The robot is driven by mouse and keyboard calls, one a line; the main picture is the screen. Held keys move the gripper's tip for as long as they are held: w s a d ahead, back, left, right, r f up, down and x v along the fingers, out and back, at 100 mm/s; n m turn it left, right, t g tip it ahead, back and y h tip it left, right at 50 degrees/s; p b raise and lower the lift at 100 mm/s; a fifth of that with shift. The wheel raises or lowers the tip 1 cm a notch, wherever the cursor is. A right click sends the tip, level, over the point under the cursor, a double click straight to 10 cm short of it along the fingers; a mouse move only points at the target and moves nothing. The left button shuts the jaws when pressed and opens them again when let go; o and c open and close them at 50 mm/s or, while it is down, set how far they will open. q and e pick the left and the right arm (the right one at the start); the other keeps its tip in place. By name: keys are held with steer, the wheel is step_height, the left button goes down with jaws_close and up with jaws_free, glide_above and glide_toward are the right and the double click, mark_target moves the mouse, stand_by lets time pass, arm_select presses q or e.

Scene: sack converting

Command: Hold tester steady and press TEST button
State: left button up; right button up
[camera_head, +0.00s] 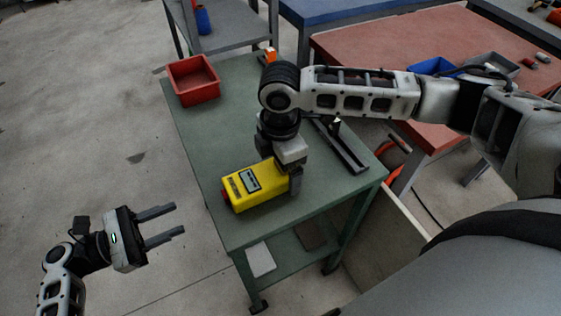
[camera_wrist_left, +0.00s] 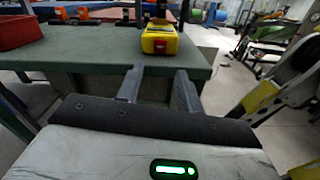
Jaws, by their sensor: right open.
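The yellow tester (camera_head: 258,196) lies on the green table near its front edge, its dark-framed display facing up and a red part at its left end. It also shows in the left wrist view (camera_wrist_left: 160,44). My right gripper (camera_head: 295,188) points down at the tester's right end, open; the picture does not settle whether its fingers touch the tester. My left gripper (camera_head: 179,219) is open and empty, off the table's left side and apart from the tester. In the left wrist view its fingers (camera_wrist_left: 159,71) point toward the tester. The TEST button cannot be made out.
The green table (camera_head: 228,130) carries a red bin (camera_head: 193,80) at its far left and a dark rail-like fixture (camera_head: 342,148) right of my right gripper. A red-topped table (camera_head: 390,45) stands behind to the right. Floor around my left gripper is clear.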

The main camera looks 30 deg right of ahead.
steer(key=c, duration=1.2)
arm_select(q)
jaws_close()
arm_select(e)
steer(key=shift+c, duration=0.4)
stand_by(0.4)
